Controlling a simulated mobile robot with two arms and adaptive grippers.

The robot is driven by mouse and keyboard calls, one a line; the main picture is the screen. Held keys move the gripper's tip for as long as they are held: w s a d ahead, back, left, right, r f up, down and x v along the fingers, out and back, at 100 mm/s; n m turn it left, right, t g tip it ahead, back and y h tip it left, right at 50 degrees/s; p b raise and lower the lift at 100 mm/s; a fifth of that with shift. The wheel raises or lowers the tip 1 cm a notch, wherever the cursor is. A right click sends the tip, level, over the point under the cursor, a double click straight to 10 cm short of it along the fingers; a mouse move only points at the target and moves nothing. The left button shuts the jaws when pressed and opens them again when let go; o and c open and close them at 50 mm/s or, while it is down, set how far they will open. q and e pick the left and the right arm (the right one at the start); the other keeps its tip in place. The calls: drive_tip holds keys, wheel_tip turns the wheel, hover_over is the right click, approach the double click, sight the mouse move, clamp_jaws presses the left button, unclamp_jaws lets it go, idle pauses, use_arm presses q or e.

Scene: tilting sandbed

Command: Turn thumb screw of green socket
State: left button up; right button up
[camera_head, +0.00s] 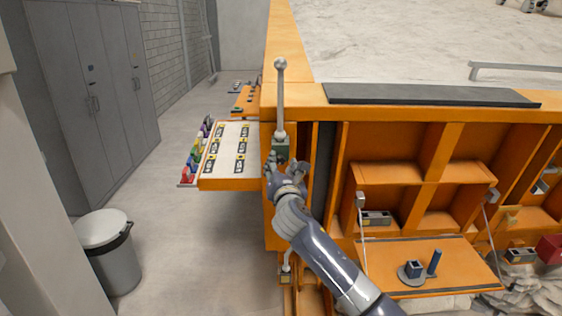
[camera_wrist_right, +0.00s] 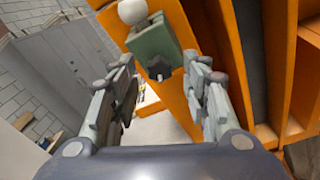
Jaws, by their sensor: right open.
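The green socket (camera_head: 281,150) is fixed on the side of the orange sandbed frame, with a grey lever (camera_head: 280,100) with a ball top standing upright in it. In the right wrist view, the green socket (camera_wrist_right: 154,42) is at the top centre, and its dark thumb screw (camera_wrist_right: 158,68) faces my gripper. My right gripper (camera_head: 286,168) is open just in front of the socket. Its two fingers show left and right of the screw in the wrist view, apart from it. In the head view the thumb screw cannot be made out. My left gripper is not in view.
A white-topped orange side shelf (camera_head: 230,184) with labelled tiles and coloured items stands left of the socket. A second lever (camera_head: 287,262) is lower on the frame. Open orange compartments (camera_head: 390,150) and a fold-down shelf (camera_head: 455,262) are at the right. A bin (camera_head: 110,255) stands on clear floor.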

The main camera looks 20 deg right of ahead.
drive_tip(key=shift+w+d, duration=0.1)
drive_tip(key=shift+w, duration=0.4)
clamp_jaws()
